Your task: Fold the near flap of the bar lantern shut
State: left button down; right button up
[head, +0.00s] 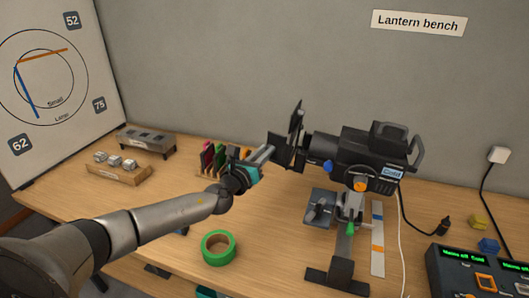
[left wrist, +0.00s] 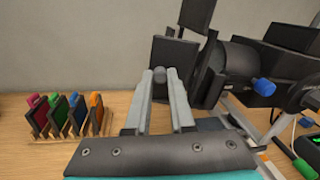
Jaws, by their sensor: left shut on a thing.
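The bar lantern (head: 372,150) is a black fixture on a stand, with dark flaps at its left-facing front. The near flap (head: 281,150) sticks out from the front, low and toward my gripper; it also shows as a dark plate in the left wrist view (left wrist: 178,57). An upper flap (head: 296,117) stands up behind it. My left gripper (head: 268,152) reaches the near flap's edge. In the left wrist view its fingertips (left wrist: 160,76) close around a small dark grey round knob at that edge. The flap's hinge is not clear to see.
Green tape (head: 219,248) lies on the bench in front. A rack of coloured gel frames (left wrist: 65,115) stands left of the gripper. A wooden block tray (head: 118,170) is farther left. A control box (head: 478,272) and a black cable are at right.

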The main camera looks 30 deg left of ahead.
pick_arm(q)
jog(key=d+n+g+y+b, duration=0.7)
jog(key=n+g+y+b, duration=0.6)
jog(key=n+g+y, duration=0.2)
jog(key=shift+s+f+n+y, duration=0.25)
jog(key=shift+n+y, duration=0.25)
jog(key=shift+y, duration=0.9)
jog(key=shift+w, duration=0.1)
jog(key=c, duration=0.8)
grip_release()
jog(key=shift+o, duration=0.2)
